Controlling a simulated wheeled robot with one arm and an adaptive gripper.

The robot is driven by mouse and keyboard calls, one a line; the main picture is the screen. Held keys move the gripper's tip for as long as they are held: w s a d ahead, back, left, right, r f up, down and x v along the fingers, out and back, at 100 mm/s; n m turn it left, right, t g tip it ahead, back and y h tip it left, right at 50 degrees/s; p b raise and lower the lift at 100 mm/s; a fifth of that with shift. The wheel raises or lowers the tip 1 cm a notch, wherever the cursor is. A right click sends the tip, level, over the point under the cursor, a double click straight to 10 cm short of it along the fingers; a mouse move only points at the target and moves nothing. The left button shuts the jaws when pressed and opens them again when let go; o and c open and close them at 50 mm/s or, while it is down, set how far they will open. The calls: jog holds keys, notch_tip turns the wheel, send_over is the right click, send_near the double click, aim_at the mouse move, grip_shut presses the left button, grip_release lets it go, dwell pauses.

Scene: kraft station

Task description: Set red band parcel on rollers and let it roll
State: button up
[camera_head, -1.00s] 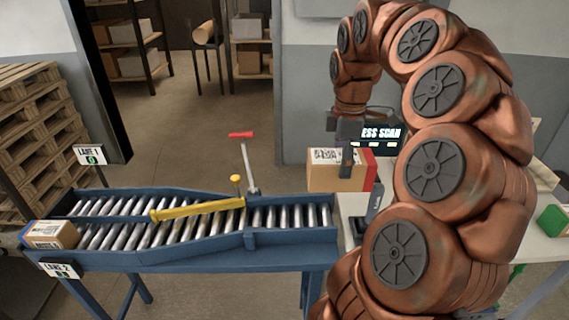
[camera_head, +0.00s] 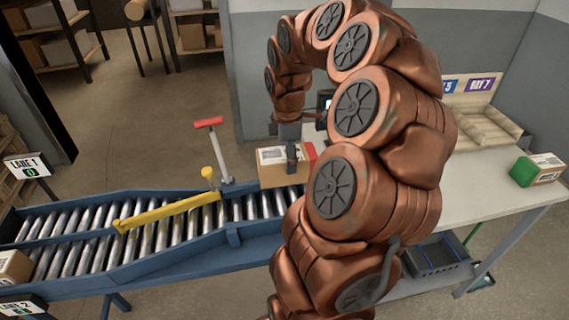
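The red band parcel (camera_head: 270,172) is a brown box with a white label on top and a red band at its right end. It is at the right end of the roller conveyor (camera_head: 165,258); I cannot tell whether its underside touches the rollers or hangs just above. My gripper (camera_head: 291,158) is shut on the parcel from above, with one dark finger visible against its near side. The far finger is hidden. My arm covers the right end of the conveyor.
A yellow diverter bar (camera_head: 170,212) lies slantwise across the rollers, beside a red-handled lever (camera_head: 218,150). Another brown parcel (camera_head: 12,268) sits at the lane 2 end. A green-banded parcel (camera_head: 538,169) stands on the right table (camera_head: 480,190). Rollers between parcel and bar are clear.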

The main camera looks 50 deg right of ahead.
jog(key=shift+a+f, duration=0.1)
jog(key=shift+f, duration=1.3)
jog(key=shift+s+d+f+b, duration=0.1)
jog(key=shift+f+b, duration=0.45)
jog(key=shift+f, duration=1.05)
jog(key=shift+s+d+f+b, duration=0.1)
jog(key=shift+f+b, duration=0.4)
jog(key=shift+f, duration=1.1)
jog(key=o, duration=1.5)
jog(key=shift+c, duration=0.2)
notch_tip(320, 180, up, 12)
jog(key=shift+f, duration=0.1)
